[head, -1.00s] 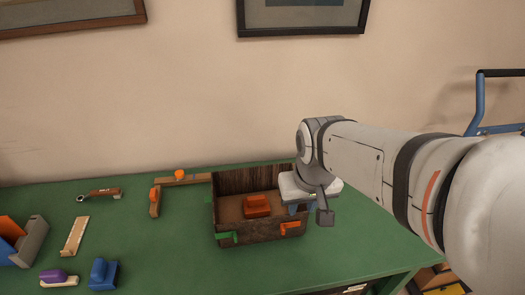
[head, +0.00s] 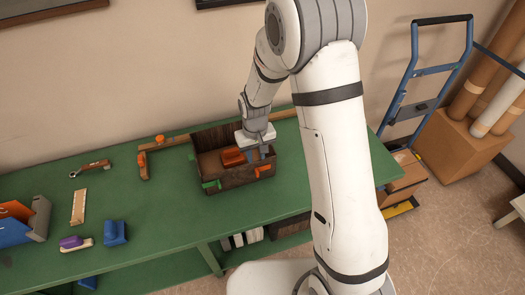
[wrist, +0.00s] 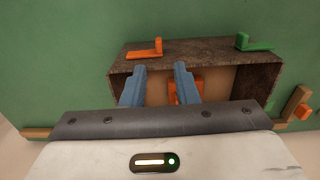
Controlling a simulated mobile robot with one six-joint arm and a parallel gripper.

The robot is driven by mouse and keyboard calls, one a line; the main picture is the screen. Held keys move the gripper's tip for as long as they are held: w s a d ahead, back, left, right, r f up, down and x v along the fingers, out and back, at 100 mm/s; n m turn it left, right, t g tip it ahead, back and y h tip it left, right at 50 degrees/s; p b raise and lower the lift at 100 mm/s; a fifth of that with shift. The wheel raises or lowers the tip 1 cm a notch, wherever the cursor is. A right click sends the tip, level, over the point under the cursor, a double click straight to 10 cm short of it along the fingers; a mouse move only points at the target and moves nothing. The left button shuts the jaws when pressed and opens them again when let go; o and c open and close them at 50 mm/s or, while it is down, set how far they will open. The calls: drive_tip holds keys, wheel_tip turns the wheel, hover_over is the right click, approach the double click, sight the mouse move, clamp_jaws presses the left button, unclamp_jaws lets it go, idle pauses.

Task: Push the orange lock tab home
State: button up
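An open brown wooden box (head: 232,181) sits on the green bench. The orange lock tab (head: 264,169) is an L-shaped piece on the box's front wall, toward the right end. It also shows in the wrist view (wrist: 145,52), where the box appears turned around. A green tab (head: 211,185) is on the same wall, toward the left. My gripper (wrist: 160,68) is over the box's right part, its two blue fingers apart with nothing between them. The fingertips appear close to the wall with the orange tab; contact cannot be told.
An orange block (head: 232,156) lies inside the box. A wooden corner piece with orange knobs (head: 146,160) lies behind and left of it. A wrench (head: 90,168), a purple-topped brush (head: 75,243) and a blue block (head: 115,232) are at the left. The bench before the box is clear.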

sight(257, 172)
drive_tip(key=shift+d+f+b, duration=0.1)
drive_tip(key=shift+f+b, duration=0.55)
drive_tip(key=shift+f, duration=0.4)
drive_tip(key=shift+f+b, duration=1.5)
drive_tip(key=shift+f, duration=1.4)
drive_tip(key=shift+f, duration=0.15)
drive_tip(key=shift+f+b, duration=0.2)
drive_tip(key=shift+b, duration=0.2)
clamp_jaws()
